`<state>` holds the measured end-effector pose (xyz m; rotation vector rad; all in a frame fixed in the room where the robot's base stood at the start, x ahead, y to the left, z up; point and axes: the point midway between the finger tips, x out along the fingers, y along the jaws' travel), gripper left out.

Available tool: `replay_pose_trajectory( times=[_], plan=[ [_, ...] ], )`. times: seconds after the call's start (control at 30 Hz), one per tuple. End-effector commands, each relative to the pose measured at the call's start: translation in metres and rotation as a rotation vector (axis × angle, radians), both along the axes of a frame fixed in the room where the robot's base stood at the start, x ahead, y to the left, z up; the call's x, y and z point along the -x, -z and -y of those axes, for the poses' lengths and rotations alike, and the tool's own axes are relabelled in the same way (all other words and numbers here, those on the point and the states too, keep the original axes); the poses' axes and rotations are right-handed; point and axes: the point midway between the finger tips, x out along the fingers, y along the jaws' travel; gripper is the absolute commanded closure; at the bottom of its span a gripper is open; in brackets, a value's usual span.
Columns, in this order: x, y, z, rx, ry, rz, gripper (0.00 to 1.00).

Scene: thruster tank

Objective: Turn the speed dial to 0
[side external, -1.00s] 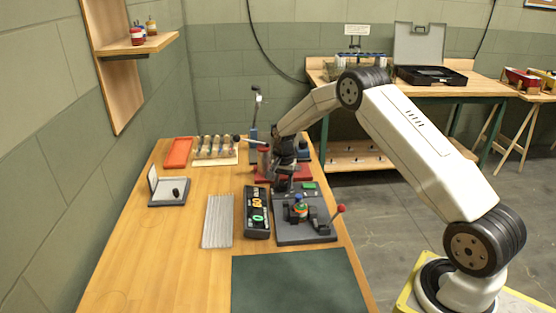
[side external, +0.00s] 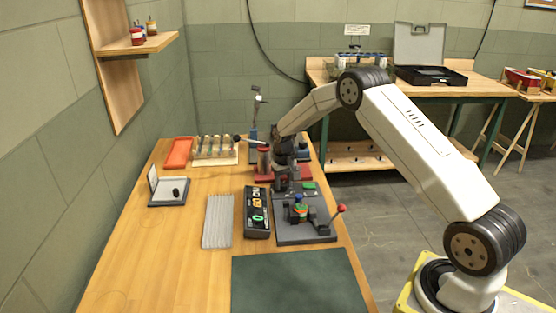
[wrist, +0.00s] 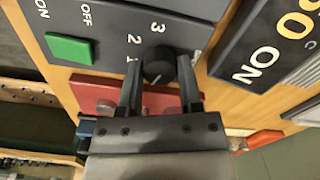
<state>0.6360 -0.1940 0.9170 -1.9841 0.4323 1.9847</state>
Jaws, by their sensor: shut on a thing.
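The speed dial is a round black knob (wrist: 158,66) on the grey control panel (wrist: 193,8), with the printed numbers 1, 2 and 3 around it in the wrist view. A small pale mark shows at its lower edge; I cannot tell exactly which number it points to. No 0 is visible there. My gripper (wrist: 160,82) is shut on the dial, one finger on each side. In the side view my gripper (side external: 283,184) is down at the far left part of the panel (side external: 290,236) and hides the dial.
A green switch (wrist: 68,48) marked ON and OFF sits beside the dial. A black board with bright lettering (side external: 257,212) lies left of the panel. A red-knobbed lever (side external: 340,209) and a colored stack (side external: 299,210) stand on the panel. A red base (wrist: 105,100) lies close beyond it.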

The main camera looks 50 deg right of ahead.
Motion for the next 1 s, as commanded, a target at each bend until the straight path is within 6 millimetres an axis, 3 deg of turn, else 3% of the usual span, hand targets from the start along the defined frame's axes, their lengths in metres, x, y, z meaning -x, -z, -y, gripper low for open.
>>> replay_pose_trajectory(
  times=[0.63,0.67,0.73,0.77,1.0],
  plan=[
    [-0.0004,-0.0007,0.0003,0.001,-0.072,0.002,1.00],
    [-0.0005,-0.0007,0.0003,0.001,-0.072,0.002,0.45],
    [-0.0004,-0.0007,0.0003,0.001,-0.072,0.002,0.22],
    [-0.0004,-0.0007,0.0003,0.001,-0.072,0.002,0.19],
    [-0.0002,-0.0003,0.0002,0.000,-0.070,0.001,0.19]
  ],
)
